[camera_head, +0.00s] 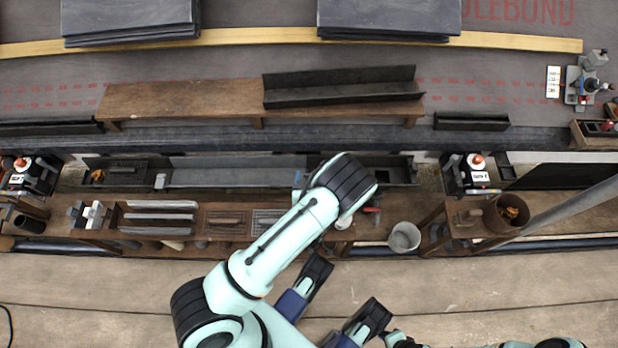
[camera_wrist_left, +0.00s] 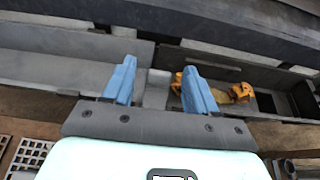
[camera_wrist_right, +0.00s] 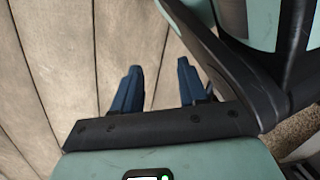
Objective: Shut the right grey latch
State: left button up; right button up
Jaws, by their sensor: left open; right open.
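My left gripper (camera_wrist_left: 160,88) is open, with light blue fingers apart over a long grey trough (camera_wrist_left: 60,70). A small grey block (camera_wrist_left: 155,90), which looks like the right latch, shows between the fingertips in the left wrist view. I cannot tell whether a finger touches it or how far it is turned. In the head view my left forearm hides most of this spot. A similar small light grey piece (camera_head: 160,181) sits on the trough further left. My right gripper (camera_wrist_right: 158,88) is open and empty above the plank floor (camera_wrist_right: 60,60).
An orange-yellow object (camera_wrist_left: 235,91) lies in the trough right of my left fingers. A tool bench (camera_head: 225,232) with gratings runs along the near side, with a grey bucket (camera_head: 404,237) to the right. A wooden plank bench (camera_head: 185,100) stands behind. Bare floor is free in front.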

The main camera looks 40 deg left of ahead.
pick_arm(q)
jog(key=shift+a, duration=0.1)
pick_arm(e)
jog(key=shift+s, duration=0.1)
